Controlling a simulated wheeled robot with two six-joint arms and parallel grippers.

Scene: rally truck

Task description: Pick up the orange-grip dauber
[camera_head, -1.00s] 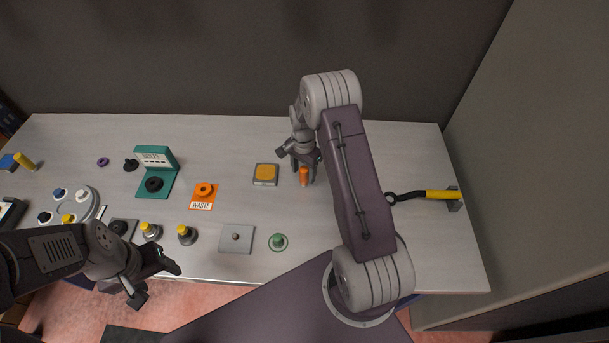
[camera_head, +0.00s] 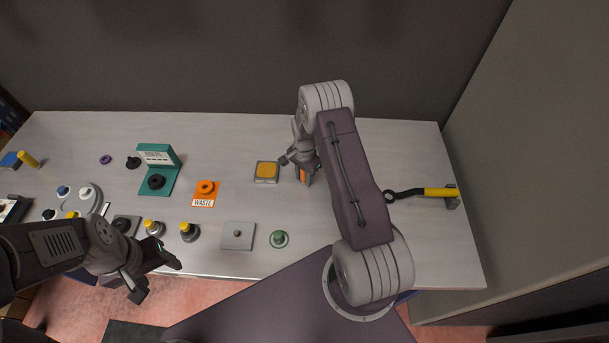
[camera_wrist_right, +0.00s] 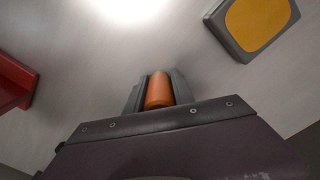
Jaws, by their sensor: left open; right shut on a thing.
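The orange-grip dauber (camera_head: 303,176) stands on the white bench right of the yellow-topped pad. Its orange grip (camera_wrist_right: 159,90) shows between the fingers in the right wrist view; its lower end is hidden. My right gripper (camera_head: 304,173) is shut on the orange grip from above. I cannot tell whether the dauber touches the bench. My left gripper (camera_head: 158,276) is open and empty over the front edge of the bench at the left.
The yellow-topped grey pad (camera_head: 266,171) is close to my right gripper. An orange waste holder (camera_head: 204,199), a teal stand (camera_head: 158,185), a grey plate (camera_head: 238,236) and a green knob (camera_head: 279,239) lie nearby. A yellow-handled tool (camera_head: 437,192) lies at right.

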